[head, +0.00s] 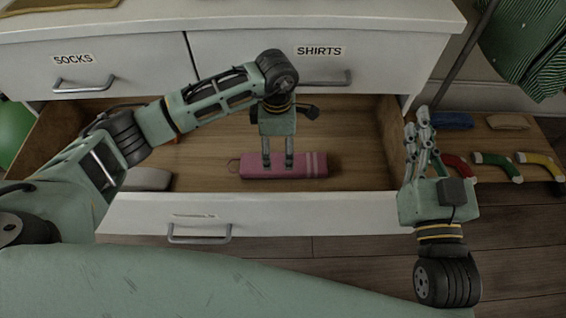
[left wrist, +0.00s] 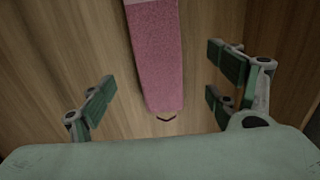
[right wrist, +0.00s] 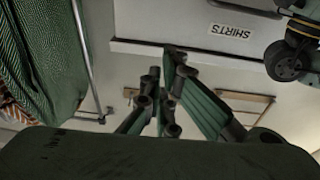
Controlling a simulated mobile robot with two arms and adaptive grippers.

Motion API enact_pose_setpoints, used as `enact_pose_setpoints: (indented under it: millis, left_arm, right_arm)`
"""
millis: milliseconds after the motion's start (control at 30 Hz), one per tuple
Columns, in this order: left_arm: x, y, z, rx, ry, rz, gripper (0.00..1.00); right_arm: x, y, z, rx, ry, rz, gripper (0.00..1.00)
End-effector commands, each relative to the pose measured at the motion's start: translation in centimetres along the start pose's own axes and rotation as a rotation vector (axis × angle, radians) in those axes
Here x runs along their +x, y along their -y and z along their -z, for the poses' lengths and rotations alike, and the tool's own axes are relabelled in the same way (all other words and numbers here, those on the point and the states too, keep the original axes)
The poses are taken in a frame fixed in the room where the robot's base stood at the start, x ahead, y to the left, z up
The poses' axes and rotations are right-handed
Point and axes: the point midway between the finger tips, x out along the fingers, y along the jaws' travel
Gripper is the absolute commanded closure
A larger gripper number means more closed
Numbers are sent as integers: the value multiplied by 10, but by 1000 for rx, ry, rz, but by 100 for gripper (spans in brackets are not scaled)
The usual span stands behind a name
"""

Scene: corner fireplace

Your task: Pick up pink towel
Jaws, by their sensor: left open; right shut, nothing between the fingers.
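The pink towel (head: 284,170) is a folded, flat bundle with pale stripes near its right end and a small loop at its left end. It lies on the wooden floor of the open drawer (head: 205,160). My left gripper (head: 277,166) points down over the towel. In the left wrist view the towel (left wrist: 157,60) lies between the spread fingers (left wrist: 165,100), with visible room on both sides, so the gripper is open and not holding it. My right gripper (head: 424,118) is off the drawer's right end, pointing up, fingers together and empty; it also shows in the right wrist view (right wrist: 165,90).
A grey folded cloth (head: 147,179) lies at the drawer's left. Closed drawers labelled SOCKS (head: 75,60) and SHIRTS (head: 322,50) are above. At right, a wooden surface (head: 480,145) holds blue and tan cloths and several coloured socks (head: 498,165). Striped green fabric (head: 530,45) hangs top right.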

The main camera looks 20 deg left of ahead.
Motion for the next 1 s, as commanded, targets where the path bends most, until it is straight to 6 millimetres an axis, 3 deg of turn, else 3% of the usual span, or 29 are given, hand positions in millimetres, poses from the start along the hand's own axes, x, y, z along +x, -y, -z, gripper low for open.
enact_pose_setpoints:
  millis: [200,467,800,1000]
  left_arm:
    - [21,1,1,-6,-4,4,18]
    - [34,0,0,-4,-4,2,18]
    - [69,-2,-1,-5,-3,4,18]
    - [77,-3,0,-4,-4,2,18]
  right_arm:
    - [0,2,25,5,-132,4,100]
    - [-4,5,47,9,-248,10,100]
    - [-33,12,108,23,-596,25,100]
    - [-45,13,124,29,-691,29,100]
